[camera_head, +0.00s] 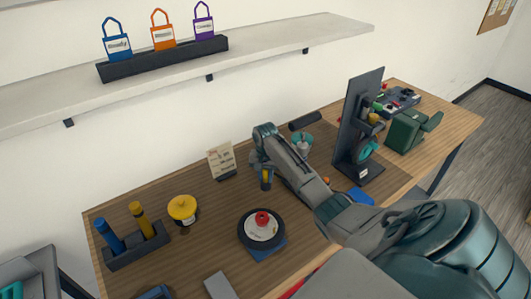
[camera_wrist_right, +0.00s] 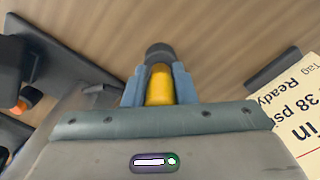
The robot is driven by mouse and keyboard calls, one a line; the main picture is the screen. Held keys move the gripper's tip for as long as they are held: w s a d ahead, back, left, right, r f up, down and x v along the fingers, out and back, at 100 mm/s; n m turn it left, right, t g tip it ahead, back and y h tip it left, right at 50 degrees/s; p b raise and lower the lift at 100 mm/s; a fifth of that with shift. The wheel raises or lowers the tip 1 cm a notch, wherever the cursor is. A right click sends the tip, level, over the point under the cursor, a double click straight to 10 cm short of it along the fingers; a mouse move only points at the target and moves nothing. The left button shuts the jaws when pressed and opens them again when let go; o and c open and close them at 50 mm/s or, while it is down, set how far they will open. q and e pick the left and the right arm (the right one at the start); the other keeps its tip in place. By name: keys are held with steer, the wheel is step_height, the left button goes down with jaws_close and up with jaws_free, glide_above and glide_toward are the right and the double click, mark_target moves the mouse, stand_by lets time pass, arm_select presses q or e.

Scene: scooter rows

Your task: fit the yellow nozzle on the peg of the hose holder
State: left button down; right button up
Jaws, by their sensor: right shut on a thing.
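My right gripper (camera_head: 265,182) is shut on the yellow nozzle (camera_wrist_right: 160,86) and holds it over the table. In the right wrist view the nozzle sits between the two blue-grey fingers (camera_wrist_right: 160,88), its dark end (camera_wrist_right: 160,50) pointing away from the palm. A tall dark stand (camera_head: 372,88) with fittings, a teal part and a small label stands to the right of my right arm; it looks like the hose holder. I cannot make out which part is its peg. My left gripper is not in view.
A tag card (camera_head: 221,158) stands just left of my right gripper. A green box (camera_head: 405,131) stands beyond the stand. A shelf (camera_head: 285,40) hangs above.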

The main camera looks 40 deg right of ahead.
steer(key=shift+f, duration=0.35)
steer(key=o, duration=1.1)
step_height(320, 180, up, 10)
steer(key=b, duration=0.3)
steer(key=shift+b, duration=0.4)
steer(key=shift+r, duration=0.45)
